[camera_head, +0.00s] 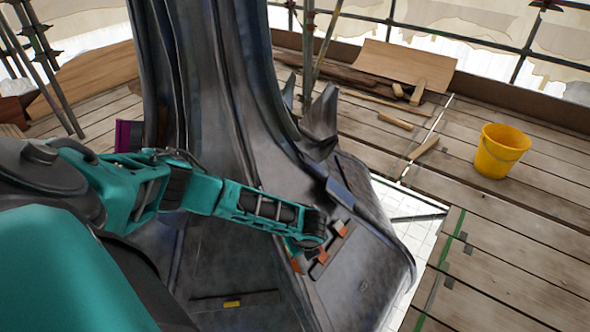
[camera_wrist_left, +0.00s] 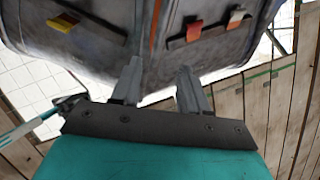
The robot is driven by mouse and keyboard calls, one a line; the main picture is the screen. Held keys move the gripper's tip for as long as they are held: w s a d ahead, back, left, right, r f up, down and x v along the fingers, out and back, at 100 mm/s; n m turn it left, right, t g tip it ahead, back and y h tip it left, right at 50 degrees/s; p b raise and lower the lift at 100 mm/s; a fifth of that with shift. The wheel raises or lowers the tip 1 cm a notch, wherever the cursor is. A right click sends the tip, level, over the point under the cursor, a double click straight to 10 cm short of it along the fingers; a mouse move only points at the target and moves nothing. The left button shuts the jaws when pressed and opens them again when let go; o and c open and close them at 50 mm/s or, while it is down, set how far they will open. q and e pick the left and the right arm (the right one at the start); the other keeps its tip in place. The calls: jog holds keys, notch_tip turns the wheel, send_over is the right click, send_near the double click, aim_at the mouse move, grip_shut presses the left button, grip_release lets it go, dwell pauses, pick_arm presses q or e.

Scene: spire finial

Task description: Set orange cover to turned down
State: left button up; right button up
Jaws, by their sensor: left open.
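Small orange tabs sit on a dark plate on the sloping metal base of the spire. In the head view one orange tab (camera_head: 322,257) shows just beside the end of my left arm, and another (camera_head: 343,230) is farther up the plate. In the wrist view a red-orange tab (camera_wrist_left: 194,31) and an orange-and-white tab (camera_wrist_left: 236,18) stand beyond the fingers. I cannot tell which is the orange cover. My left gripper (camera_wrist_left: 157,72) is open and empty, its fingers apart and pointing at the metal; contact is unclear.
A yellow tab (camera_wrist_left: 62,22) sits in another slot on the base. The tall dark spire (camera_head: 225,90) rises beside my arm. A yellow bucket (camera_head: 500,151) and loose wood pieces (camera_head: 396,120) lie on the plank deck. A white-tiled gap (camera_head: 415,215) borders the base.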

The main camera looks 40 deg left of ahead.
pick_arm(q)
jog(key=b+x, duration=0.2)
jog(key=x, duration=0.2)
jog(key=b+x, duration=0.2)
jog(key=x, duration=0.2)
jog(key=a+b+x, duration=0.1)
jog(key=b+x, duration=0.1)
jog(key=x, duration=0.3)
jog(key=shift+w+a+r+b, duration=0.1)
jog(key=shift+b, duration=0.25)
jog(key=shift+c, duration=0.2)
grip_shut()
